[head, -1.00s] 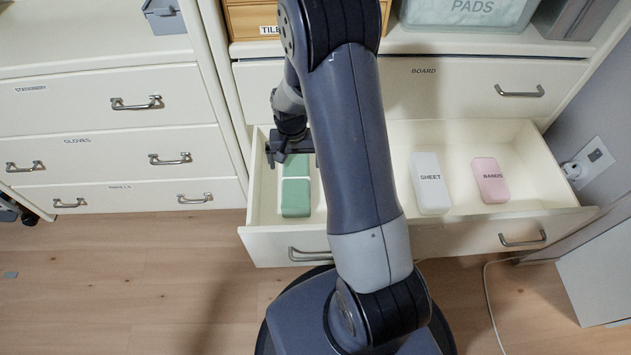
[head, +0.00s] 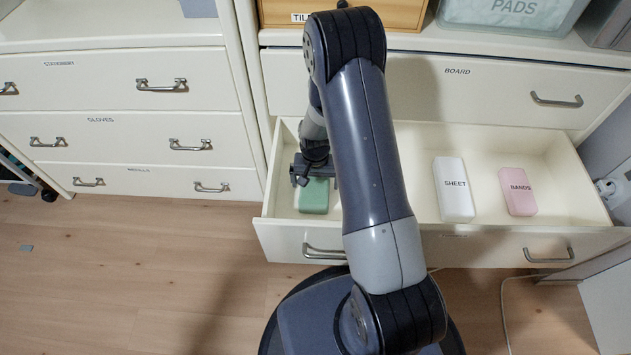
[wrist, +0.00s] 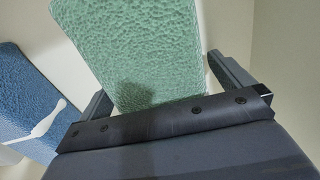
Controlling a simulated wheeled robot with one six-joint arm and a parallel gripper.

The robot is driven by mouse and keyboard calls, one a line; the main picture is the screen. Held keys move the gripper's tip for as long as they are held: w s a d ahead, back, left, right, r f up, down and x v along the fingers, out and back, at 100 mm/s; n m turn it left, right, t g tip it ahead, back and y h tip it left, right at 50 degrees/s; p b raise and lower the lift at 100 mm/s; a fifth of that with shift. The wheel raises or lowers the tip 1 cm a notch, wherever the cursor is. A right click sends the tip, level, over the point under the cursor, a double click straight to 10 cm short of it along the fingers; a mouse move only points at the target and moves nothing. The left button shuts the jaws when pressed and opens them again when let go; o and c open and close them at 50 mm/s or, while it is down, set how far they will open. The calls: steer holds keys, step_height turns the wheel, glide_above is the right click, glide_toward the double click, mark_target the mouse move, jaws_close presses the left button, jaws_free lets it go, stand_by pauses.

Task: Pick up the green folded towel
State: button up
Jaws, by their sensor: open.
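The green folded towel (head: 314,196) lies in the left part of the open drawer, partly hidden under my gripper. In the wrist view the green towel (wrist: 145,50) fills the middle, its near end between my two fingers. My gripper (head: 316,172) is low over the towel in the drawer; it also shows in the wrist view (wrist: 160,95), open with a finger on each side. Whether the fingers touch the towel I cannot tell.
The drawer (head: 283,232) also holds a white SHEET box (head: 455,190) and a pink BANDS box (head: 518,192) at right. In the wrist view a blue textured item (wrist: 30,95) with a white mark lies left of the towel. The drawer's side wall stands close at left.

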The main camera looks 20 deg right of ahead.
steer(key=shift+f, duration=0.15)
steer(key=shift+c, duration=0.2)
steer(key=c, duration=1)
steer(key=shift+c, duration=0.6)
